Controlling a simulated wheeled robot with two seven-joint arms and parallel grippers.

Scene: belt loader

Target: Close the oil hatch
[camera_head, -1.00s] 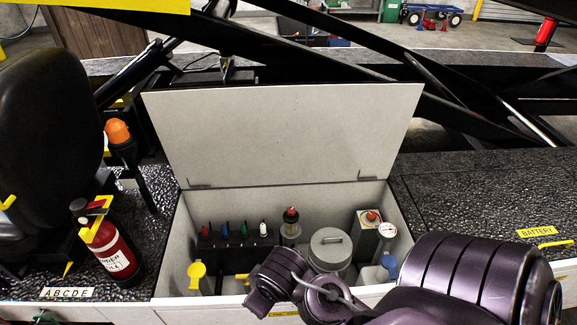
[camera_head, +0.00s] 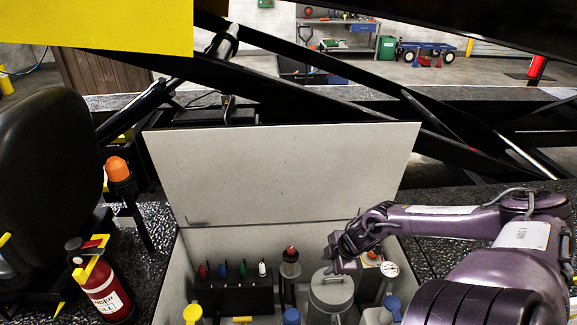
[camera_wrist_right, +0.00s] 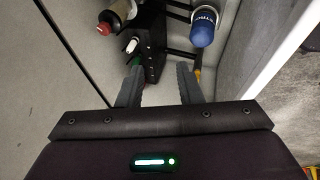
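The oil hatch lid (camera_head: 285,172) is a flat light-grey panel. It stands open and tilted back behind the grey compartment, with its hinges along the lower edge. My right gripper (camera_head: 338,258) is over the right half of the compartment, in front of the lid's lower right part and apart from the lid's top edge. In the right wrist view its two dark fingers (camera_wrist_right: 159,84) are spread with a gap between them and nothing held. A light-grey panel also shows in that view (camera_wrist_right: 40,95); I cannot tell whether it is the lid. My left gripper is out of view.
The compartment holds a black rack (camera_head: 232,293) with coloured-top items, a red-topped bottle (camera_head: 290,275), a grey canister (camera_head: 330,296) and blue-capped containers. A fire extinguisher (camera_head: 103,285) and orange beacon (camera_head: 118,170) stand left. Black beams (camera_head: 330,85) cross behind the lid.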

